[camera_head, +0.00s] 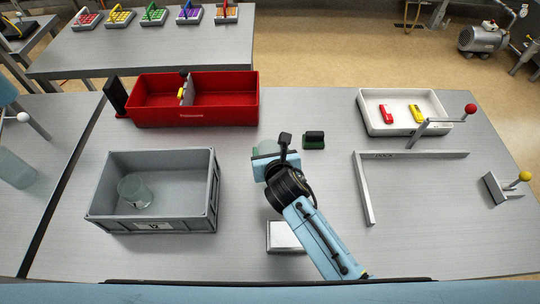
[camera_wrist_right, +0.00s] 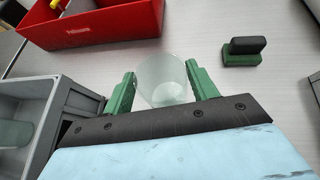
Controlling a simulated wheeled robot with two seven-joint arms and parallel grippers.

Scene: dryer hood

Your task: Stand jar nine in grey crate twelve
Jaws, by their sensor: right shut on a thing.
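Grey crate twelve (camera_head: 152,226) stands on the left of the table, with a label reading 12 on its front wall. One translucent jar (camera_head: 135,190) is inside it, left of the crate's middle. My right gripper (camera_wrist_right: 162,76) is shut on another translucent pale-green jar (camera_wrist_right: 165,94), with a green finger on each side. In the head view this held jar (camera_head: 264,148) is mostly hidden behind the gripper, to the right of the crate and apart from it. I cannot read a number on either jar. My left gripper is not in view.
A red divided bin (camera_head: 192,116) stands behind the crate. A green block with a black top (camera_head: 314,140) lies right of the gripper. A white tray (camera_head: 405,130) and a grey angled fixture (camera_head: 364,190) are further right. A small light box (camera_head: 284,237) sits near the forearm.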

